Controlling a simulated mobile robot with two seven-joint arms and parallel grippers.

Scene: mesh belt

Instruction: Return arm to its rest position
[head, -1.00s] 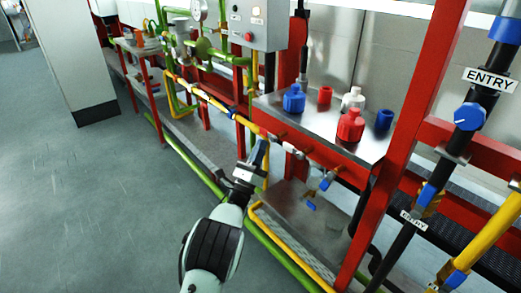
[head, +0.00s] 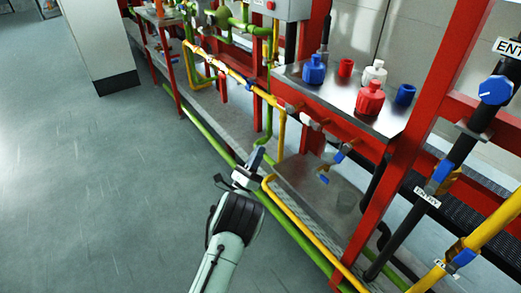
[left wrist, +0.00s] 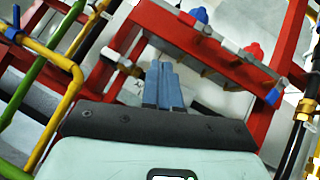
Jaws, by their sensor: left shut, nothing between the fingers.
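My left gripper (head: 257,159) shows in the lower middle of the head view, on an arm that comes up from the bottom edge. Its blue-grey fingers are together with nothing between them. They stand in front of the lower shelf and pipes of the red rack, and I cannot tell how far apart they are. In the left wrist view the shut fingers (left wrist: 163,85) point up toward the rack's red beam. My right gripper is in neither view.
The red rack (head: 400,197) runs along the right. Its metal shelf (head: 335,97) holds red, blue and white bottles and caps (head: 370,99). Yellow and green pipes (head: 212,143) run low along it. Valves (head: 494,90) are at the right. Grey floor (head: 110,190) on the left is clear.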

